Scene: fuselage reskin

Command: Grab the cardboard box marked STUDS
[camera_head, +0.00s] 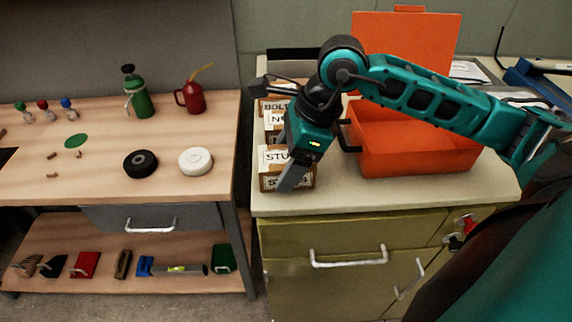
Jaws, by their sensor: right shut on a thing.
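The cardboard box marked STUDS (268,169) stands at the front of a row of small boxes on the left part of the cabinet top. My right gripper (292,176) comes down over this box from the right and is shut on it. The fingers and wrist cover part of its label and its right side. The box appears to rest at the cabinet's front left edge; whether it touches the top is hard to tell. My left gripper is not in view.
Behind it are more cardboard boxes, one marked BOLTS (273,106). An open orange toolbox (415,160) stands close to the right. The cabinet top (350,197) is clear in front. A wooden workbench (105,185) with tape rolls, an oil can and a green bottle stands to the left.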

